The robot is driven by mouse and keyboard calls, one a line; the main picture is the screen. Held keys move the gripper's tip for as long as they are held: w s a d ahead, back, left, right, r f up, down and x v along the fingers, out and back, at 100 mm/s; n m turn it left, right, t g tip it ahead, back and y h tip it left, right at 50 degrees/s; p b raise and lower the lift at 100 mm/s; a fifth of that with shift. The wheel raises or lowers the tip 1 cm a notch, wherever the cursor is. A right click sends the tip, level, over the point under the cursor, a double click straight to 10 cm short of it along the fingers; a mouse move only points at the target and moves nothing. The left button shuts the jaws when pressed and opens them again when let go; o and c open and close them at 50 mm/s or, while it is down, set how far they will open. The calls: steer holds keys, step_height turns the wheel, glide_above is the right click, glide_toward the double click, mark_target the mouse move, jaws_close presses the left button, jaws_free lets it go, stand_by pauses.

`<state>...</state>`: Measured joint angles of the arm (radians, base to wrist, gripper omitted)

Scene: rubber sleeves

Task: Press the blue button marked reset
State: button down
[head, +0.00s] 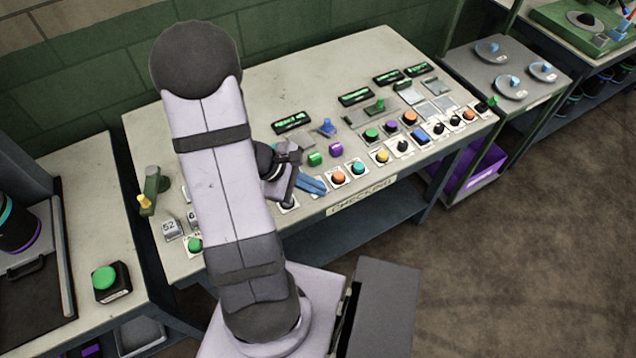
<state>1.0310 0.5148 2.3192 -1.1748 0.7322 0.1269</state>
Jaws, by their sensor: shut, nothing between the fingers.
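A round teal-blue button (358,168) sits nearer the middle front. The labels are too small to read, so I cannot tell which is marked reset. My gripper (314,186) is shut and empty, with blue-covered fingers side by side over the front of the bench. It is left of an orange button (338,179) and the teal one, well left of the square blue button. I cannot tell its height above the panel. My arm hides part of the bench's left side.
Green-lit displays (355,97) line the back. The bench's back left (270,85) is clear.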

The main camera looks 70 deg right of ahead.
steer(key=w+d+r+n+h, duration=0.2)
steer(key=d+h, duration=0.1)
steer(key=d, duration=0.4)
steer(key=shift+w+r+t+h, duration=0.3)
steer(key=shift+r+t, duration=0.05)
steer(key=shift+t, duration=0.05)
steer(key=shift+f, duration=0.2)
step_height(320, 180, down, 7)
steer(key=b, duration=0.5)
steer(key=shift+r, duration=0.1)
steer(key=shift+f+b, duration=0.85)
steer(key=shift+b, duration=0.1)
steer(key=shift+f+b, duration=0.8)
steer(key=shift+b, duration=0.4)
stand_by(1.7)
steer(key=shift+r, duration=0.1)
stand_by(0.3)
steer(key=shift+r+p, duration=0.5)
steer(key=shift+r, duration=0.25)
